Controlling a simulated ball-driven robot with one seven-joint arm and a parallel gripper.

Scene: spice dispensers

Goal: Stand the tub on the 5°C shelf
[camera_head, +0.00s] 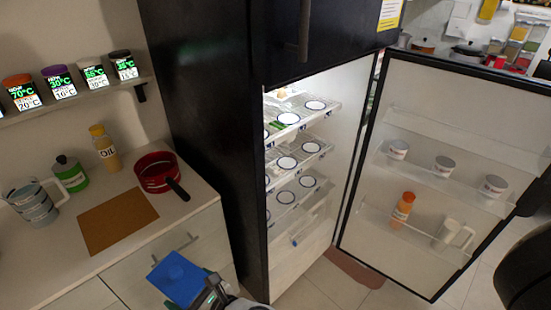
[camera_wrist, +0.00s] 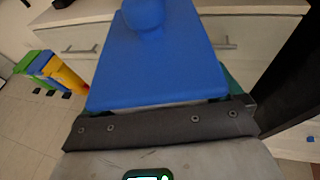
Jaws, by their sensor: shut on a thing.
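The blue tub (camera_head: 178,278), with a flat blue lid and a round knob, is at the bottom of the head view. It fills the middle of the wrist view (camera_wrist: 160,70). My gripper (camera_wrist: 165,108) is shut on it and holds it in front of the counter drawers, left of the fridge. The fridge stands open with several lit wire shelves: an upper one (camera_head: 302,118), a middle one (camera_head: 300,160) and a lower one (camera_head: 292,197). They carry white discs with dark rims. I cannot read any 5°C label on them.
The open fridge door (camera_head: 400,255) swings out to the right, with jars, an orange bottle (camera_head: 403,210) and a white jug (camera_head: 453,234) in its racks. The counter (camera_head: 60,262) at left holds a red pot (camera_head: 157,172), board and bottles. Colored bins (camera_wrist: 50,72) stand on the floor.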

